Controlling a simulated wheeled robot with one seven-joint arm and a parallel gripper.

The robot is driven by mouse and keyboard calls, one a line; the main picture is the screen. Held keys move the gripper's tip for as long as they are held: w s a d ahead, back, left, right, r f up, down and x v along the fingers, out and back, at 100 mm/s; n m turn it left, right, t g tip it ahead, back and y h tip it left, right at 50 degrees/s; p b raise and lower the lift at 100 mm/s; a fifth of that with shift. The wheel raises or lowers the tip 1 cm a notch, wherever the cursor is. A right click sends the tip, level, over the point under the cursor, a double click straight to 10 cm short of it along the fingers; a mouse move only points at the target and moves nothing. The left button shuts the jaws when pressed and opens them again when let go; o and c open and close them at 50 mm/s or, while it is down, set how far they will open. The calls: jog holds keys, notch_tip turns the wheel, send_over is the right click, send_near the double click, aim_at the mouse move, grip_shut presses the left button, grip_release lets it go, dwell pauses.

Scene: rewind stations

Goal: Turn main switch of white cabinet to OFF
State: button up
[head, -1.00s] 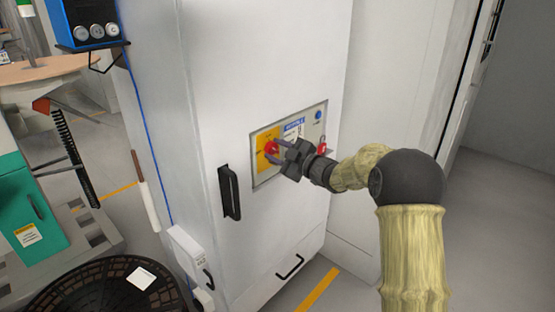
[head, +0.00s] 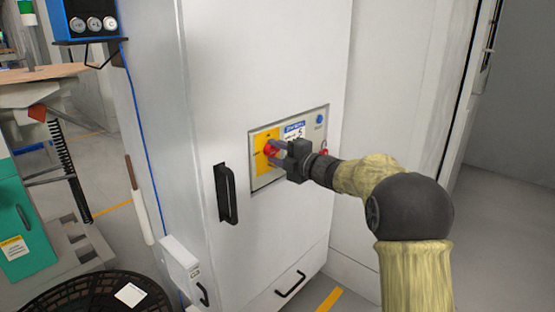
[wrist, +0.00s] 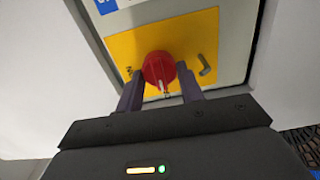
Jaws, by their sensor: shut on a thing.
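The white cabinet (head: 270,60) stands upright in the middle of the head view, with a grey control panel (head: 316,127) on its front. A red rotary main switch (head: 270,149) sits on a yellow plate (head: 259,164) at the panel's left side. In the wrist view the red switch (wrist: 158,69) shows between my two finger tips, its white mark pointing toward the gripper body. My gripper (head: 277,152) reaches the switch from the right; it also shows in the wrist view (wrist: 160,88), shut on the switch. The fingers partly hide the switch's sides and the plate's lettering.
A black door handle (head: 225,193) sticks out left of the panel, and a lower handle (head: 290,284) is below. A blue gauge box (head: 88,20), a green cabinet (head: 15,215) and a black round basket (head: 95,295) stand left. Open floor shows at the right.

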jog(key=shift+f, duration=0.15)
dwell(0.3)
jog(key=o, duration=1)
jog(key=shift+d, duration=0.1)
jog(key=shift+f, duration=0.1)
